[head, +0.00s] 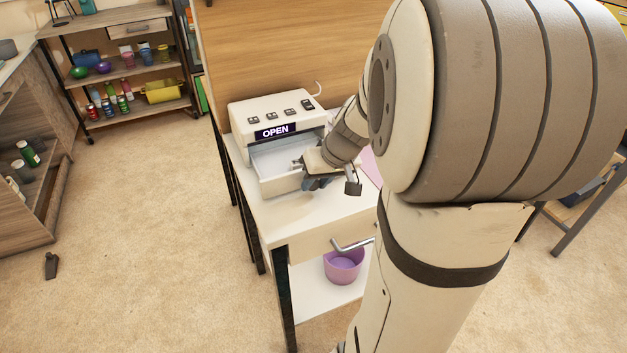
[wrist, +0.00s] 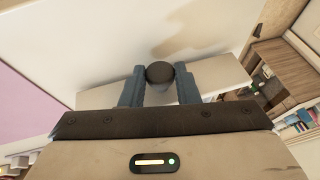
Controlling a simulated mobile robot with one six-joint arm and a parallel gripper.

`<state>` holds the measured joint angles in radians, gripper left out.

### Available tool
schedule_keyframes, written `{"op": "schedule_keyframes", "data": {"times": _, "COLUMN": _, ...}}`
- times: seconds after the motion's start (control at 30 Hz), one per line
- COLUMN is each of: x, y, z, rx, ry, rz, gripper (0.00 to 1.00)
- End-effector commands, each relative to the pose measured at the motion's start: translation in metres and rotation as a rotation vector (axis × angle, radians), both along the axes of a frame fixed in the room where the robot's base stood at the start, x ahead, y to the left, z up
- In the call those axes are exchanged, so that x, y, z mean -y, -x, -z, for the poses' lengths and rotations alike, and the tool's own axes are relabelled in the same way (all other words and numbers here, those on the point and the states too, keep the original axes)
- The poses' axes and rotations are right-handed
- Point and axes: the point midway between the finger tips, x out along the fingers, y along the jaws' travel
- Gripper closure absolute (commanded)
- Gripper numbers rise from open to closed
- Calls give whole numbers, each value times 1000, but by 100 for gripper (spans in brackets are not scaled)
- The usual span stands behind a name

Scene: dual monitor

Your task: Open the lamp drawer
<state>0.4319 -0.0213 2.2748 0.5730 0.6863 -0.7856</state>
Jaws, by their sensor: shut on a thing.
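A white box (head: 262,112) with a lit "OPEN" display and several buttons sits on a small white table. Its drawer (head: 281,186) is pulled out at the front, and the white inside shows empty where visible. My gripper (head: 318,184) is at the right end of the drawer front. In the wrist view my gripper (wrist: 160,88) has its two blue-grey fingers on either side of a dark round knob (wrist: 160,72), shut on it. In the head view the knob is hidden by my gripper. No lamp can be made out.
The white table (head: 315,218) has its own drawer with a metal handle (head: 352,244) below the top. Shelves with jars and bottles (head: 125,70) stand at the back left. The carpet (head: 160,220) left of the table is mostly clear.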

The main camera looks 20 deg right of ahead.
Motion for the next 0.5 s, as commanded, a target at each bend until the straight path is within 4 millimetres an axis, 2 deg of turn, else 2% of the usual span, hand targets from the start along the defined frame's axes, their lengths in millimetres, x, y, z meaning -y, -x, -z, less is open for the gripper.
{"op": "schedule_keyframes", "data": {"times": 0.17, "x": 0, "y": -1, "z": -1, "rx": 2, "ry": 2, "rz": 1, "gripper": 100}}
{"op": "schedule_keyframes", "data": {"times": 0.2, "x": 0, "y": -1, "z": -1, "rx": 2, "ry": 2, "rz": 0, "gripper": 71}}
{"op": "schedule_keyframes", "data": {"times": 0.43, "x": -1, "y": -1, "z": -1, "rx": 1, "ry": 2, "rz": -2, "gripper": 52}}
{"op": "schedule_keyframes", "data": {"times": 0.5, "x": -1, "y": -1, "z": -1, "rx": 1, "ry": 2, "rz": -2, "gripper": 50}}
